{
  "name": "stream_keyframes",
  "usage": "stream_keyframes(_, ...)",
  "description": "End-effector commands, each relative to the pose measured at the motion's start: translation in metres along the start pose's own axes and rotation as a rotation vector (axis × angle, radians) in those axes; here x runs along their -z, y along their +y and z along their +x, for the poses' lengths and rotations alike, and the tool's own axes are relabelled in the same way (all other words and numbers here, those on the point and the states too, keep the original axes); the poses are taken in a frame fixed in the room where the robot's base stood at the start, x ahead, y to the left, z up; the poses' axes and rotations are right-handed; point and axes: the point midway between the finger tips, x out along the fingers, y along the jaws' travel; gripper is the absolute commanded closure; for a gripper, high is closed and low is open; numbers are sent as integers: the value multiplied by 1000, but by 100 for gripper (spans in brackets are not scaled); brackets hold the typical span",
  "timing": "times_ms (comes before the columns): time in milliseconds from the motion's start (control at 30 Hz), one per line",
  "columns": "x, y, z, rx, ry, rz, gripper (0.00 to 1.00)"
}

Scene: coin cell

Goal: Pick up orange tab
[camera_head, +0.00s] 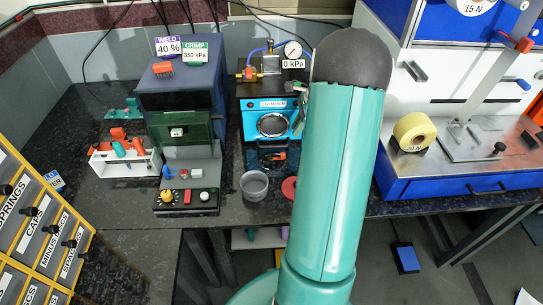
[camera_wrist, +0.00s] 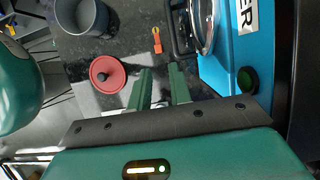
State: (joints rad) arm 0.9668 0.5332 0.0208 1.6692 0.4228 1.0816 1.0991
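The orange tab (camera_wrist: 157,40) is a small flat piece with a yellow end, lying on the dark speckled counter (camera_wrist: 128,30) in the wrist view. My gripper (camera_wrist: 160,68) shows two green fingers with a clear gap between them, open and empty. The fingertips point toward the tab, which lies apart from them, just beyond in the picture. In the head view my arm covers much of that area, so I cannot make out the tab there with certainty.
A blue chamber unit (camera_head: 264,118) stands beside the tab; its black handle (camera_wrist: 181,35) is close on the right. A red disc with a black knob (camera_wrist: 104,75) lies left of my fingers. A grey cup (camera_head: 254,185) stands on the counter. A tape roll (camera_head: 415,131) is at right.

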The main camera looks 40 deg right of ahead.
Motion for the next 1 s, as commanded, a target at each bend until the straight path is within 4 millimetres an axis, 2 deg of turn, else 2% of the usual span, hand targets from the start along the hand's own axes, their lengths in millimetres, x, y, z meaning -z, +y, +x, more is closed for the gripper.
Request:
stream_keyframes(300, 3, 2, 57, 0, 0, 2, 80)
stream_keyframes(567, 1, 0, 80, -1, 0, -1, 80)
stream_keyframes(800, 1, -1, 116, 0, 1, -3, 80)
stream_keyframes(1000, 1, -2, 122, 3, 2, -3, 80)
